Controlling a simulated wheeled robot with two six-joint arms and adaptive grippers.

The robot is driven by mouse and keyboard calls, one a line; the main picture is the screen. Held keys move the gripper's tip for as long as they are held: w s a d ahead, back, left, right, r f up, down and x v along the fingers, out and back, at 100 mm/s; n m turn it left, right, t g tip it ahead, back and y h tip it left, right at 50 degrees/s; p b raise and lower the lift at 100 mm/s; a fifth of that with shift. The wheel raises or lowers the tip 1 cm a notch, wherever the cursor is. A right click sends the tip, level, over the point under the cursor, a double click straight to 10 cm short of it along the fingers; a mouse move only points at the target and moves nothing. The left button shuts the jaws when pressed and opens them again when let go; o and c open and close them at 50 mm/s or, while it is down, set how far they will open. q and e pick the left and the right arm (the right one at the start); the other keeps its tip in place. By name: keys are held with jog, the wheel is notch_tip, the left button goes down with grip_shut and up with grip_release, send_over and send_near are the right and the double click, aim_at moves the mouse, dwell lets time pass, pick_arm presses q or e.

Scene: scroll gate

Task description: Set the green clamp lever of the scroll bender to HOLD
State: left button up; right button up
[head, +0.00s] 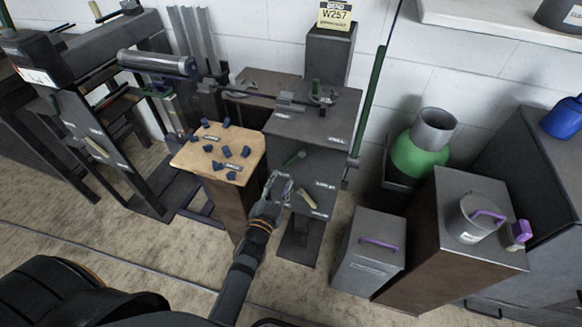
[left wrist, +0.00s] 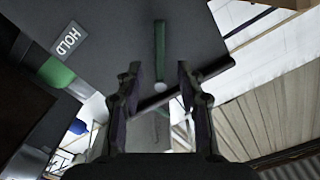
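In the left wrist view the lever (left wrist: 160,42) stands out ahead of the gap between my fingers. A HOLD label (left wrist: 68,41) sits on the panel to its left in that view. My left gripper (head: 277,187) is just below and left of the lever in the head view. Its fingers (left wrist: 158,78) are apart with nothing clearly held. I cannot tell whether they touch the lever. My right gripper is not in view.
A cream lever (head: 307,198) is lower on the panel. A wooden-topped stand (head: 200,160) with several small dark blue pieces is close on the left. A grey box (head: 367,250) with a purple handle and a green cylinder (head: 415,160) stand on the right.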

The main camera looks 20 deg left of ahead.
aim_at(290, 163)
pick_arm(q)
jog(key=w, duration=0.7)
jog(key=shift+w+d+f+b, duration=0.1)
jog(key=shift+w+b, duration=0.25)
jog(key=shift+c, duration=0.4)
grip_shut()
